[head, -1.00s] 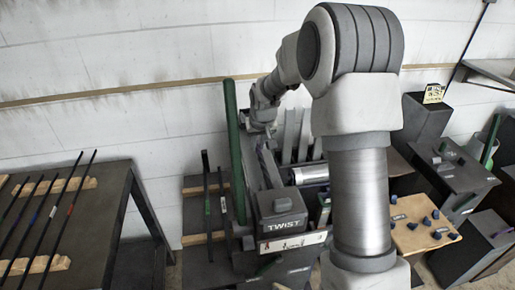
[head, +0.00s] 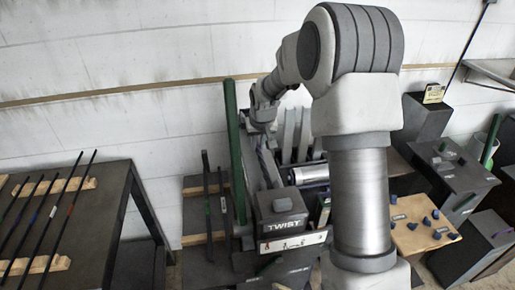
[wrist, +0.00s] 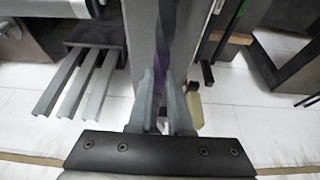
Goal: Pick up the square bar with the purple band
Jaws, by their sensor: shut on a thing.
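The square bar with the purple band (wrist: 166,28) runs down the middle of the wrist view. It is dark and looks twisted, with purple near my fingertips. My gripper (wrist: 160,78) is shut on it, one pale finger on each side. In the head view the bar (head: 268,165) leans up behind the block marked TWIST, and my gripper (head: 263,127) is at its upper end. The fingers hide the band there, and I cannot tell whether the bar's lower end touches anything.
The TWIST machine (head: 283,222) stands below, with a green post (head: 234,150) close on the left and pale upright bars (head: 290,135) behind. Dark thin bars lie on the left table (head: 105,215). A wooden board (head: 415,235) with blue pieces is at the right.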

